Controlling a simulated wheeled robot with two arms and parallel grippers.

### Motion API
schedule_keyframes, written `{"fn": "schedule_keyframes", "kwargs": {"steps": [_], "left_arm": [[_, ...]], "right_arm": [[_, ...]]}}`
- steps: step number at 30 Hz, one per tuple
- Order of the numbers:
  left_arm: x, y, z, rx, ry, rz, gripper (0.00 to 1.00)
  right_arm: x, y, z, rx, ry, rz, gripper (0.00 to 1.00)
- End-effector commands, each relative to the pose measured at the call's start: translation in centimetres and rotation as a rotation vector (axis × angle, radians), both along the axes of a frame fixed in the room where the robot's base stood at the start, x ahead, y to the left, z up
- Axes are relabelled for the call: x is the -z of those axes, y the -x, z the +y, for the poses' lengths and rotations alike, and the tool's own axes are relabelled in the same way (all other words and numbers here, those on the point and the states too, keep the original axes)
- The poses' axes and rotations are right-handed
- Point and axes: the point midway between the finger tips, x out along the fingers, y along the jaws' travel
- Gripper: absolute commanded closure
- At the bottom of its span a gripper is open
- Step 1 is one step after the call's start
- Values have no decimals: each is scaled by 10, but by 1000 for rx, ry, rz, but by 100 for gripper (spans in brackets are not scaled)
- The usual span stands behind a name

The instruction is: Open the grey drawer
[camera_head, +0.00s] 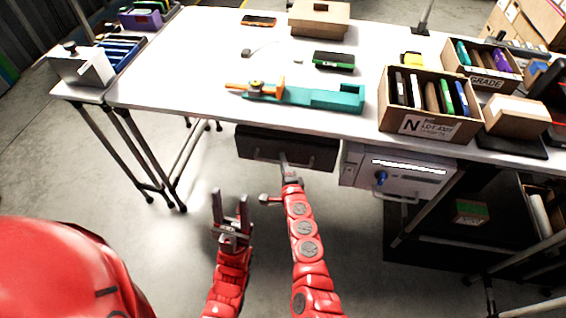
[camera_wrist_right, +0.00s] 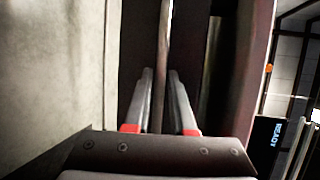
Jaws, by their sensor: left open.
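A dark grey drawer (camera_head: 262,146) hangs under the front edge of the white table, left of a pale unit. Its front looks flush or nearly so with the table edge. My right gripper (camera_head: 286,168) is at the middle of this drawer front. In the right wrist view, the two fingers of my right gripper (camera_wrist_right: 160,78) stand on either side of the drawer's thin handle bar (camera_wrist_right: 164,35). I cannot tell whether they press on it. My left gripper (camera_head: 230,208) is open and empty, below and left of the drawer, its fingers pointing up.
A pale grey unit (camera_head: 412,178) with a blue knob and a bar handle hangs right of the dark drawer. Cartons (camera_head: 430,120), a teal tool (camera_head: 335,98) and other items lie on the table (camera_head: 185,70). The floor left of my arms is clear.

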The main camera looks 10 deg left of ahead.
Motion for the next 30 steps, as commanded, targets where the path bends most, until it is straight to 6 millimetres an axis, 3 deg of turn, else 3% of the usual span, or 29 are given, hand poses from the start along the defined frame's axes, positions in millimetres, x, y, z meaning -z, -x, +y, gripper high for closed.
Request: {"fn": "schedule_keyframes", "kwargs": {"steps": [1, 3, 30], "left_arm": [[0, 0, 0, 0, 0, 0, 50], [0, 0, 0, 0, 0, 0, 50], [0, 0, 0, 0, 0, 0, 50]], "right_arm": [[0, 0, 0, 0, 0, 0, 88], [0, 0, 0, 0, 0, 0, 100], [0, 0, 0, 1, 1, 1, 100]]}}
